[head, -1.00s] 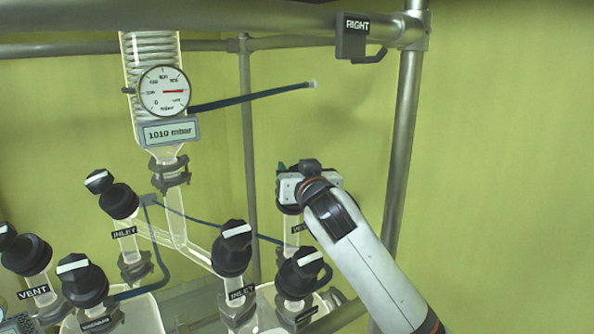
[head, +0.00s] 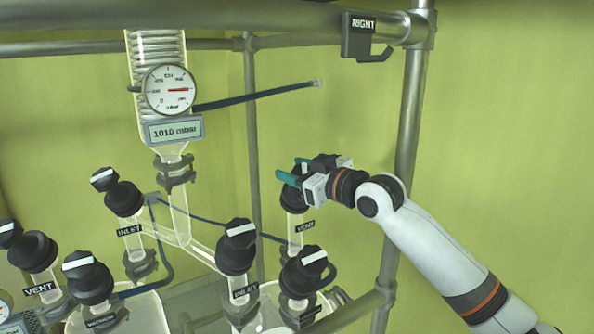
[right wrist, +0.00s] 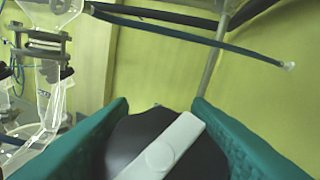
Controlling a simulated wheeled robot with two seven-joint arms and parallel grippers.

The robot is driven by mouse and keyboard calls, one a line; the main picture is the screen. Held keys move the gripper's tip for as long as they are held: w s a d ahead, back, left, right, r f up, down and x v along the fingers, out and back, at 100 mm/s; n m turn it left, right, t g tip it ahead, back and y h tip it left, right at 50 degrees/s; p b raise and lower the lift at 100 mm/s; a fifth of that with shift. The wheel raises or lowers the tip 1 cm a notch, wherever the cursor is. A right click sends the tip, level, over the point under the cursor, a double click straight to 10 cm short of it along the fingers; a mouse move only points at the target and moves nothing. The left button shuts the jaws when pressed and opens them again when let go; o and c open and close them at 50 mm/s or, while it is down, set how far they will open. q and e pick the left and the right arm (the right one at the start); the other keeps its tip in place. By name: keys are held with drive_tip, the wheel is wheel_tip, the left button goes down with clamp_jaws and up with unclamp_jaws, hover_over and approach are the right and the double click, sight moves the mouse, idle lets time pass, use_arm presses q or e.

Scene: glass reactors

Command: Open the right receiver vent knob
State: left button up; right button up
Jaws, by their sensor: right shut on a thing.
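The right receiver vent knob (head: 295,200) is black and sits on a glass neck labelled VENT, at the middle right of the head view. My right gripper (head: 287,176) comes in from the right, its teal fingers shut on the knob's top. In the right wrist view the dark knob (right wrist: 130,136) lies between the two teal fingers, its white pointer bar (right wrist: 168,148) running diagonally from lower left to upper right. The fingers hide the knob's sides. My left gripper is not in view.
Other black knobs stand close by: INLET (head: 237,247) and another (head: 303,272) in front, more at left. A round gauge (head: 170,90) hangs above a display (head: 174,131) reading about 1010 mbar. A metal post (head: 408,130) rises behind my arm. Free room lies to the right.

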sight(296, 165)
drive_tip(key=shift+n+g, duration=0.3)
drive_tip(key=o, duration=1)
drive_tip(key=shift+s, duration=0.1)
drive_tip(key=shift+r, duration=0.15)
drive_tip(key=shift+r+b, duration=0.3)
drive_tip(key=shift+b, duration=0.1)
wheel_tip(296, 165, up, 8)
drive_tip(key=b, duration=0.3)
drive_tip(key=shift+r, duration=0.6)
